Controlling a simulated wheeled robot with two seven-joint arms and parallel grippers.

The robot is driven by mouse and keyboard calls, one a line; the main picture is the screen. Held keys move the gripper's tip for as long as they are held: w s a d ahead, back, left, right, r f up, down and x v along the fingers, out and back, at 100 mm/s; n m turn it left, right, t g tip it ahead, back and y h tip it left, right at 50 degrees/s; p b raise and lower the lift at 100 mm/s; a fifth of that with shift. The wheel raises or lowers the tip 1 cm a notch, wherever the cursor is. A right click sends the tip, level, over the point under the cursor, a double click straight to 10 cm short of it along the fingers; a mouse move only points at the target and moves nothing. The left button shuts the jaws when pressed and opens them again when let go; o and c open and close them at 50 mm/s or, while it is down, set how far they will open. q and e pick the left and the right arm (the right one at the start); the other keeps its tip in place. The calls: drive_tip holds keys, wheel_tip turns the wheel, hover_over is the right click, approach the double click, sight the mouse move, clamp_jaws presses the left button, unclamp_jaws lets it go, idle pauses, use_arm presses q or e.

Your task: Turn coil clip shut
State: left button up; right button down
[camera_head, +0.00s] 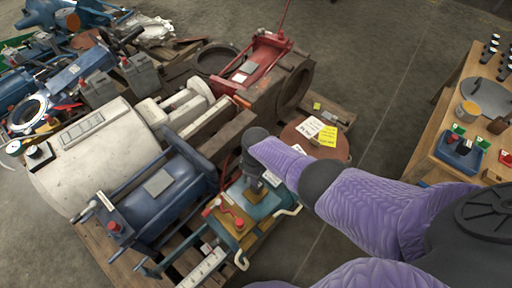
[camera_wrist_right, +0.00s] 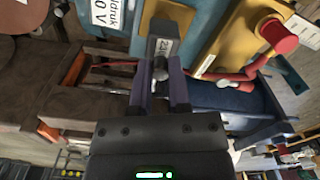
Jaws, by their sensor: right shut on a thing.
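My right gripper (camera_head: 254,180) reaches down onto a teal and yellow-brown unit (camera_head: 238,222) on the pallet. In the right wrist view, the right gripper's two fingers (camera_wrist_right: 160,95) are shut on a small metal clip (camera_wrist_right: 160,70) at the end of a dark grey coil block (camera_wrist_right: 165,45). The block has a white label beginning "24". The fingers hide part of the clip, and I cannot tell its exact angle. My left gripper is outside both views.
A red lever (camera_wrist_right: 250,72) with a red knob (camera_wrist_right: 276,35) stands close to the right of the fingers in the wrist view. A blue cylinder unit (camera_head: 160,195), a red-framed machine (camera_head: 262,68) and a brown round lid (camera_head: 335,150) crowd the pallet. A wooden bench (camera_head: 425,158) is at right; bare floor lies between.

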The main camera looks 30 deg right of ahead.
drive_tip(key=c, duration=0.6)
unclamp_jaws()
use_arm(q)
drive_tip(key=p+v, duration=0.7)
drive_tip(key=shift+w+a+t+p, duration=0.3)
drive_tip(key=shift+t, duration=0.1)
use_arm(e)
wheel_tip(320, 180, up, 10)
drive_tip(key=shift+f, duration=0.1)
